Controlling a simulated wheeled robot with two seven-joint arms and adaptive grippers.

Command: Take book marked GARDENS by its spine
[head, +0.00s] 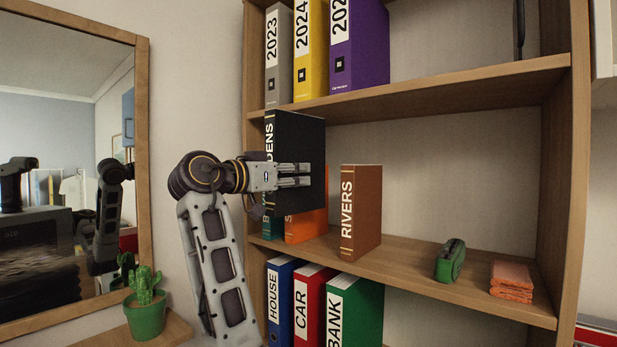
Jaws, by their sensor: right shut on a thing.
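The black book (303,135) stands upright in the middle bay of the shelf. Only "DENS" of its spine lettering shows; my arm hides the rest. My right gripper (293,174) is shut on this book, its fingers lying along the broad cover and pointing right from the spine side. The book's lower edge appears above the shelf board, in front of an orange book (308,225) and a teal one (272,228), which it mostly covers. My left gripper is not in view.
The brown RIVERS book (361,213) stands just right of the held book. A green object (450,261) and an orange stack (511,281) lie farther right on the middle shelf (410,270). A mirror (143,150) and cactus (146,312) are left.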

